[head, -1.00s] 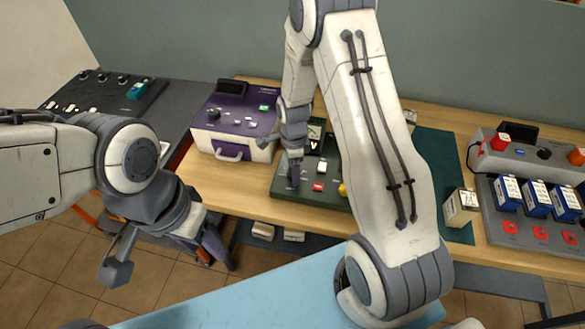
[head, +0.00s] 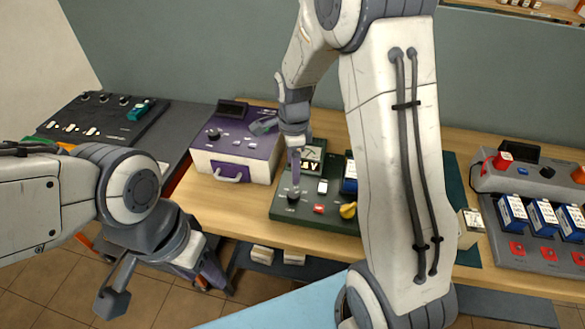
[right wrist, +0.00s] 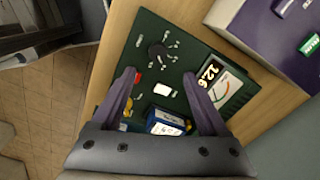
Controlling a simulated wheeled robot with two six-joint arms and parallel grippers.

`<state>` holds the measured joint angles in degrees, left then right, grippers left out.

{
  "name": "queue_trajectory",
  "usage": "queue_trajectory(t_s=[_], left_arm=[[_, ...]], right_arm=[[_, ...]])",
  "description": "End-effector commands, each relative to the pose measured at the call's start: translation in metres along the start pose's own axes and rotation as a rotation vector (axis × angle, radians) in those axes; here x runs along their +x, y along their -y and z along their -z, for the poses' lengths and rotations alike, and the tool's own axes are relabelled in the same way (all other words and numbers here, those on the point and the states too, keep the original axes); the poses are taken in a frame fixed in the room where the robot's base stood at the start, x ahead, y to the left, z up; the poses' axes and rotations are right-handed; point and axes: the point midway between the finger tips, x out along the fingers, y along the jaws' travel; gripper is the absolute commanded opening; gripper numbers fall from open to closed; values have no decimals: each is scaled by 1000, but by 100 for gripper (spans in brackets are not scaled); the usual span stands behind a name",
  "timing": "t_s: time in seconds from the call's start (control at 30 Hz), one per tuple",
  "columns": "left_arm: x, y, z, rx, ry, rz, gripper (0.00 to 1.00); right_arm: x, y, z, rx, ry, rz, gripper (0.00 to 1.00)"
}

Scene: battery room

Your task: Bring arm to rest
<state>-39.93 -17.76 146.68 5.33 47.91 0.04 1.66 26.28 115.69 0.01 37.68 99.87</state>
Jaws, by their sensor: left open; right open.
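My left gripper (head: 163,284) is at the lower left, its fingers spread wide and empty, in front of the bench and above the tiled floor. My right gripper (head: 280,146) hangs over the bench, between the purple case and the dark green tester (head: 285,211). In the right wrist view my right gripper (right wrist: 160,77) is open, with nothing between its fingertips, above the green tester (right wrist: 190,55). A blue and white battery (right wrist: 166,122) sits on the tester, between the finger bases in that view. The right forearm hides part of the bench behind it.
A purple case (head: 236,146) with knobs stands left of the tester. A grey charger (head: 525,180) with several blue batteries is at the right. A white-and-tan battery (head: 470,228) stands beside my right forearm. A dark panel (head: 98,117) lies on the grey left table.

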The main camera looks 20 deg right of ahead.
Motion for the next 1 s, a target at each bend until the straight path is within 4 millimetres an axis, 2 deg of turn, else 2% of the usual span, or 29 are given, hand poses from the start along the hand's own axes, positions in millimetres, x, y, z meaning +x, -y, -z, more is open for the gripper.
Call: queue_trajectory(t_s=[0.33,0.47,0.57,0.73,0.9,1.0], left_arm=[[0,0,0,0,0,0,50],[0,0,0,0,0,0,50],[0,0,0,0,0,0,50],[0,0,0,0,0,0,50],[0,0,0,0,0,0,50],[0,0,0,0,0,0,50]], right_arm=[[0,-1,-1,-5,0,0,77],[-12,-13,-16,-139,5,5,77],[-32,-40,-43,-411,13,13,77],[-69,-118,-88,-1079,31,32,77],[-91,-197,-103,-1737,49,58,77],[-97,-233,-102,-2042,59,73,77]])
